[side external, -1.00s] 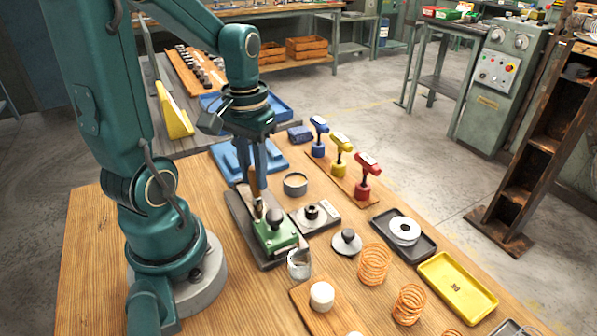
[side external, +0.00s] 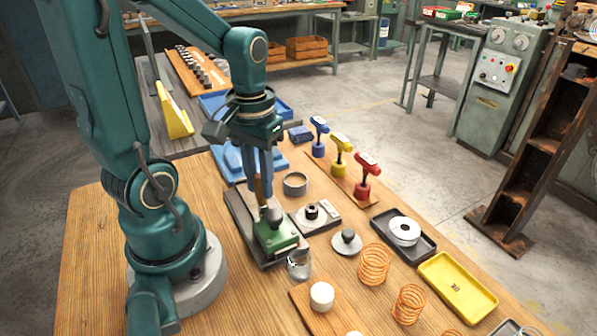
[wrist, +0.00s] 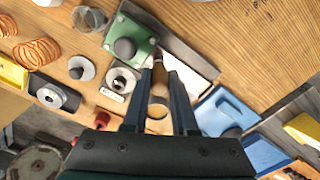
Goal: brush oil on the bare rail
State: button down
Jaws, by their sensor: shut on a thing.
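My gripper (side external: 260,180) is shut on a brush with a brown wooden handle (side external: 258,190). The brush also shows between the fingers in the wrist view (wrist: 159,78). It points down over the long grey rail (side external: 238,207), just behind the green carriage (side external: 278,238) with its dark knob (side external: 273,214). The carriage sits on the rail's near end. The bristles are partly hidden by the carriage and knob, so I cannot tell whether they touch the rail. A round tin (side external: 295,183) stands right of the rail.
A grey cup (side external: 299,265) stands close to the carriage and looks tilted. A plate with a black hub (side external: 312,213) and a knobbed disc (side external: 346,241) lie to the right. Red (side external: 362,191), yellow and blue T-handled tools stand behind. Bare wood lies left of the rail.

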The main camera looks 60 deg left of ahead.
jog(key=shift+a, duration=0.65)
jog(key=shift+a, duration=0.15)
jog(key=shift+a, duration=4.35)
notch_tip(320, 180, up, 7)
jog(key=shift+f, duration=0.15)
jog(key=d+m, duration=0.2)
jog(key=d, duration=0.1)
jog(key=d+m, duration=0.2)
jog(key=d, duration=0.2)
jog(key=d+m, duration=0.2)
jog(key=d, duration=0.2)
jog(key=shift+f+y, duration=0.3)
jog(key=shift+f, duration=2.65)
